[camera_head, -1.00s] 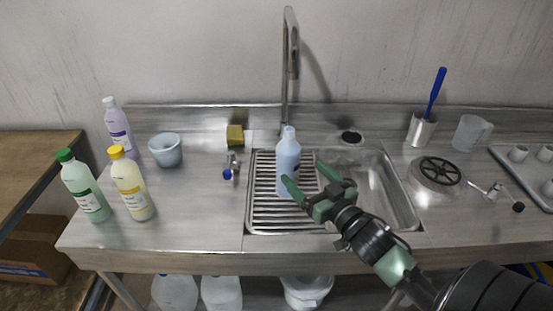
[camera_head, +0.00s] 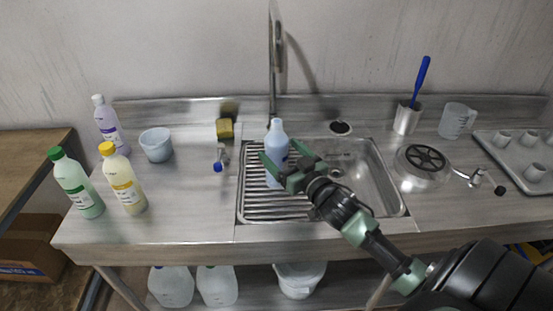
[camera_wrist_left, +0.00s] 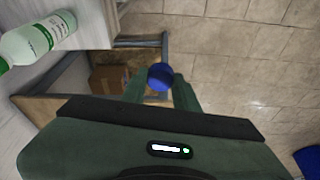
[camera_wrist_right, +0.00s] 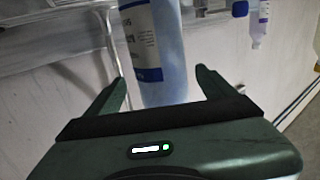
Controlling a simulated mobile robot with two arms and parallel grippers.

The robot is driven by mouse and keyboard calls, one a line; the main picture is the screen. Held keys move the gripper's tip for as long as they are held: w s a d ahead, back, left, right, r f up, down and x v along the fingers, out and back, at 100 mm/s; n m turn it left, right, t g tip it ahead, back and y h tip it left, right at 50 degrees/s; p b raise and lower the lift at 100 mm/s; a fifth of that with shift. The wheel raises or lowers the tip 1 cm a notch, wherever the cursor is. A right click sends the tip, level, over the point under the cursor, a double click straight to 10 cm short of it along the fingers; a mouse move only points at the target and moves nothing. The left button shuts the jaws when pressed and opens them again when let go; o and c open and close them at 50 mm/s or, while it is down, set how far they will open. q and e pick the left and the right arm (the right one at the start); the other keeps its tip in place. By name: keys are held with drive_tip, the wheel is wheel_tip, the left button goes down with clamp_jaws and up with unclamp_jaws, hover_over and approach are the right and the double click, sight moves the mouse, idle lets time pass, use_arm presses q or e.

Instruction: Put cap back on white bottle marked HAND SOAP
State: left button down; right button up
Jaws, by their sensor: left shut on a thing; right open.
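In the left wrist view my left gripper (camera_wrist_left: 161,88) is shut on a round blue cap (camera_wrist_left: 161,76) above the floor. The left arm is not in the head view.
Green-capped (camera_head: 77,183), yellow-capped (camera_head: 123,180) and lilac (camera_head: 110,125) bottles stand at the counter's left. A grey tub (camera_head: 156,145), a sponge (camera_head: 225,129) and a blue-ended tap (camera_head: 218,166) lie between them and the sink. A tall faucet (camera_head: 273,75) rises behind the bottle.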

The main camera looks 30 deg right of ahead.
use_arm(q)
drive_tip(key=shift+r, duration=0.25)
use_arm(e)
drive_tip(key=shift+w+r, duration=0.1)
drive_tip(key=shift+w, duration=0.3)
use_arm(q)
drive_tip(key=shift+r+p, duration=0.45)
drive_tip(key=shift+p, duration=0.3)
use_arm(e)
drive_tip(key=w, duration=0.3)
drive_tip(key=shift+w+a, duration=0.1)
drive_tip(key=shift+w, duration=0.6)
drive_tip(key=shift+s, duration=0.1)
clamp_jaws()
